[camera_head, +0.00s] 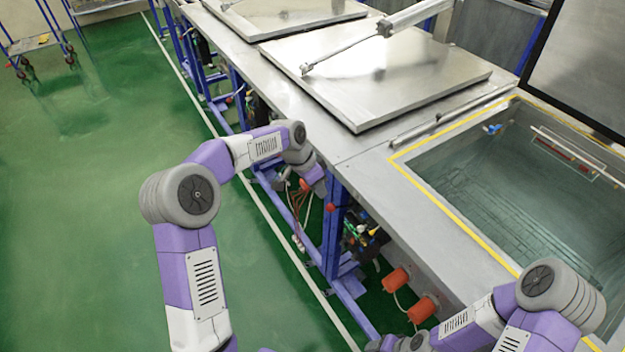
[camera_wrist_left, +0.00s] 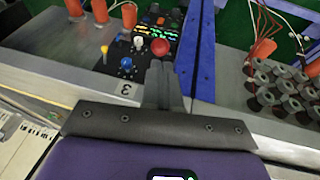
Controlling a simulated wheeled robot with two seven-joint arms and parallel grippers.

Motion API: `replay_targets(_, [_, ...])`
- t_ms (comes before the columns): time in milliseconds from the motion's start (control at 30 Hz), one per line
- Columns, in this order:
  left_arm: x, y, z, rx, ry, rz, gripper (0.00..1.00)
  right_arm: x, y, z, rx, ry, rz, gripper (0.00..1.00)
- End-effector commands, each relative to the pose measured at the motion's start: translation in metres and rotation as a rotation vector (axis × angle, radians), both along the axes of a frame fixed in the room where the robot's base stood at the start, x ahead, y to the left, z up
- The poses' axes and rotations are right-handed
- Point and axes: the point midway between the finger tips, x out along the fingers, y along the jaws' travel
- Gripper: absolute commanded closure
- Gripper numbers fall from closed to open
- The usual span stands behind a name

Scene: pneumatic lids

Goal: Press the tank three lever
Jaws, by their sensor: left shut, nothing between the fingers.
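In the left wrist view a small control panel marked 3 (camera_wrist_left: 125,88) sits just left of my left gripper (camera_wrist_left: 160,66). A blue knob or lever (camera_wrist_left: 126,63) stands on this panel, with a white-topped one behind it. A red ball knob (camera_wrist_left: 160,46) shows just beyond my fingertips; I cannot tell whether they touch it. The left gripper is shut and empty. In the head view it is at the table's side, largely hidden by my wrist (camera_head: 312,170).
A tank with an open lid (camera_head: 530,220) is at the right in the head view, and closed metal lids (camera_head: 380,75) lie beyond it. Blue frame legs (camera_head: 333,225) and orange sockets (camera_head: 397,280) are along the table's side.

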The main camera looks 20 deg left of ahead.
Motion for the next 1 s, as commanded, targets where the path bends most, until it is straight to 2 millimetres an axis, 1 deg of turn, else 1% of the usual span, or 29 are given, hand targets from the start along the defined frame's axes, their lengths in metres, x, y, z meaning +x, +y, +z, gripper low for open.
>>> replay_targets(33, [0.001,-0.004,-0.012,-0.001,0.003,-0.002,1.0,0.0,0.0,-0.004,0.0,0.0,0.0,0.39])
replay_targets(100, [0.002,-0.008,-0.024,0.0,0.003,-0.003,1.0,0.0,0.0,-0.007,0.0,0.0,0.0,0.39])
replay_targets(300, [0.006,-0.016,-0.043,0.0,0.001,-0.001,1.0,0.0,0.0,-0.012,0.0,0.0,0.0,0.39])
replay_targets(433, [0.006,-0.017,-0.047,0.001,-0.001,-0.001,1.0,0.0,0.0,-0.012,0.0,0.0,0.0,0.39])
replay_targets(833, [0.007,-0.017,-0.048,-0.002,-0.003,0.0,1.0,0.0,0.0,-0.013,0.0,0.0,0.0,0.39])
replay_targets(1000, [0.015,-0.015,-0.053,-0.025,-0.03,0.001,1.0,0.0,0.0,-0.018,0.0,0.0,0.0,0.39])
